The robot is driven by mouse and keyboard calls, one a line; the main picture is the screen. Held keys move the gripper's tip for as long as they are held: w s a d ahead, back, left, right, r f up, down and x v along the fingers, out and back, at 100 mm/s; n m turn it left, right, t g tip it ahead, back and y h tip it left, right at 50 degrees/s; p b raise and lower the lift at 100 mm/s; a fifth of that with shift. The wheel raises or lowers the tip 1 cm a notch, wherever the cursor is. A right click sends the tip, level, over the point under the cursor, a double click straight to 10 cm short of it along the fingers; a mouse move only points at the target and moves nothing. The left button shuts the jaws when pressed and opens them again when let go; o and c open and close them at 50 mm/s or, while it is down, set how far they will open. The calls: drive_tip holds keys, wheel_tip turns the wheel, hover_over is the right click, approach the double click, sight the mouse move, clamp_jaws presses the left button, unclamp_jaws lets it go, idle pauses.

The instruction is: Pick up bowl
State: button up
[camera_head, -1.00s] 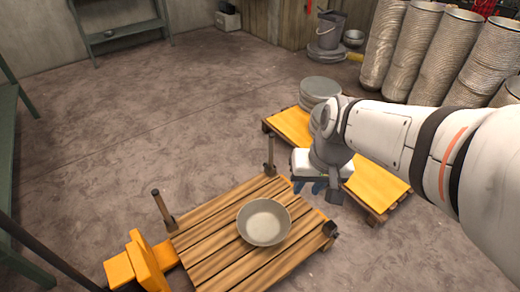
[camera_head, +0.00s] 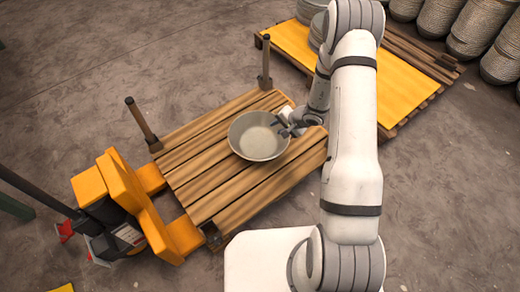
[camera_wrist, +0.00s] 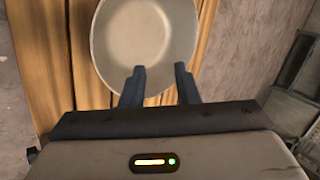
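A pale grey-beige bowl (camera_head: 257,137) sits upright on a slatted wooden pallet (camera_head: 235,200). My gripper (camera_head: 284,127) is at the bowl's right rim in the head view. In the wrist view the bowl (camera_wrist: 145,40) lies just past the two dark blue fingers of my gripper (camera_wrist: 160,80). The fingers are apart, with the bowl's near rim showing between them. I cannot tell whether they touch the rim. The bowl looks empty.
An orange pallet jack (camera_head: 125,200) stands at the pallet's left end. Wooden posts (camera_head: 140,122) (camera_head: 264,62) rise from the pallet's far corners. A second pallet with a yellow top (camera_head: 400,95) carries stacked bowls behind my arm.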

drive_tip(key=m+h+b, duration=0.1)
drive_tip(key=m+b, duration=0.1)
approach(272, 154)
drive_tip(key=b+x, duration=0.3)
drive_tip(key=x, duration=0.2)
drive_tip(key=shift+d+f, duration=0.1)
drive_tip(key=shift+f, duration=0.05)
drive_tip(key=shift+w+f, duration=0.15)
drive_tip(key=shift+w, duration=0.05)
clamp_jaws()
